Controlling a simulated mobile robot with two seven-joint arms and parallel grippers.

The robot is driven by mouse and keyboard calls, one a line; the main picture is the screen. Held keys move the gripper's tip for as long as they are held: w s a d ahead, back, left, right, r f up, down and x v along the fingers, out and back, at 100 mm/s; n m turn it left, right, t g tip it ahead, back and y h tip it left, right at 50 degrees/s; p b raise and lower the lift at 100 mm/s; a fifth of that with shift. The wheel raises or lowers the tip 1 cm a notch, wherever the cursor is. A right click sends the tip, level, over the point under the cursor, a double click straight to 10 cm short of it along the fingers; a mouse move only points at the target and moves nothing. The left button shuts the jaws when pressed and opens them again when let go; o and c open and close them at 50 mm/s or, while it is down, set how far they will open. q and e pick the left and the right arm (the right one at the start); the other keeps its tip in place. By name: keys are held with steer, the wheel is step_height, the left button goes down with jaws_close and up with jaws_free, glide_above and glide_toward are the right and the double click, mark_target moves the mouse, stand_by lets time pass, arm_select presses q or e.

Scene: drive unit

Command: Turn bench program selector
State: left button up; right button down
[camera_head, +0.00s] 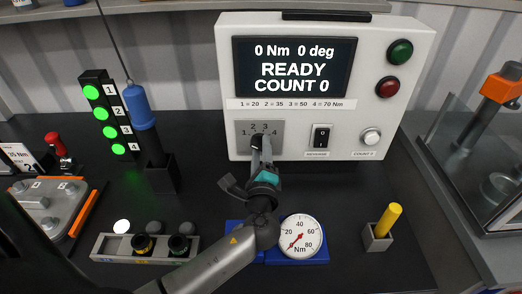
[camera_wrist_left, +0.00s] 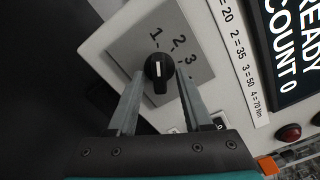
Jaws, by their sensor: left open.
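The program selector is a round black knob with a white pointer line. It sits on a grey plate marked 1 to 4 on the white control box (camera_head: 300,30). In the left wrist view the knob (camera_wrist_left: 159,67) lies between the two fingers of my left gripper (camera_wrist_left: 158,85), which is open with a gap on either side. In the head view the left gripper (camera_head: 261,145) is in front of the grey plate (camera_head: 243,130) and partly covers the knob. The screen (camera_head: 294,67) reads 0 Nm, 0 deg, READY, COUNT 0. My right gripper is not in view.
A black reverse switch (camera_head: 321,137) and white count button (camera_head: 371,137) sit right of the plate. A torque gauge (camera_head: 301,236), a yellow-handled tool (camera_head: 388,220), a blue hanging driver (camera_head: 139,105) and a green light stack (camera_head: 104,112) stand around my left arm.

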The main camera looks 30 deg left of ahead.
arm_select(q)
steer(key=b+v, duration=0.1)
steer(key=v, duration=1.4)
steer(key=shift+s, duration=0.2)
